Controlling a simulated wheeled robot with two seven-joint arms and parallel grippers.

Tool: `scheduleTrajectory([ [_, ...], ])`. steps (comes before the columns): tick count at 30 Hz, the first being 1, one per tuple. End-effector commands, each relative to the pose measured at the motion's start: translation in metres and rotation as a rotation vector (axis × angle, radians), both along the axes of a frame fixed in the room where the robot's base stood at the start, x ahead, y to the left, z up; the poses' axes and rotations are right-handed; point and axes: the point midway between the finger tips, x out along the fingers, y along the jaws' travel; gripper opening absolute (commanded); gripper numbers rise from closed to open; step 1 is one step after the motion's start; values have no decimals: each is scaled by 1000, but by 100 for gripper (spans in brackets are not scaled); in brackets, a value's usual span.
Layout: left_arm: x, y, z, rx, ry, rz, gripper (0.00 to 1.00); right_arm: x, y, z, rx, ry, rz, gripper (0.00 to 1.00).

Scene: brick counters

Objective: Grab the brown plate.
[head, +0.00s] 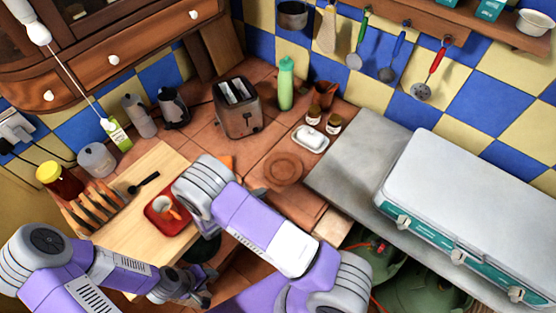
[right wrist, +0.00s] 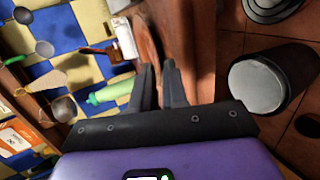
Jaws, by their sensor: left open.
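The brown plate (head: 283,168) is round and lies flat on the tiled counter, in front of the small white dish. In the right wrist view, a brown curved shape beyond the fingertips looks like the plate (right wrist: 147,42), seen at a steep slant. My right gripper (right wrist: 157,62) is open, with a visible gap between its fingers and nothing clearly held. In the head view it is mostly hidden behind my right forearm, just left of the plate; contact cannot be told. My left gripper (head: 205,290) is open, low in the head view, well away from the plate.
A white dish (head: 311,139), two small jars, a brown cup (head: 325,94), a green bottle (head: 286,84) and a toaster (head: 238,108) stand behind the plate. A grey slab with a large case (head: 480,190) lies right. A red tray (head: 168,214) lies left on a wooden board.

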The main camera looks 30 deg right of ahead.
Motion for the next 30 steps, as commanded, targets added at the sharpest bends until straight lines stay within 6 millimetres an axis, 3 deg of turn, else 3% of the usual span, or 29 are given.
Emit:
scheduleTrajectory([
  [4,0,0,2,0,1,0,51,11,-7,5,-29,-44,21,13],
  [18,0,0,12,0,1,0,51,26,-60,-21,-25,-39,18,13],
  [26,0,0,12,0,1,0,51,28,-63,-23,-24,-40,20,13],
  [30,0,0,12,0,1,0,51,28,-63,-23,-24,-40,20,0],
])
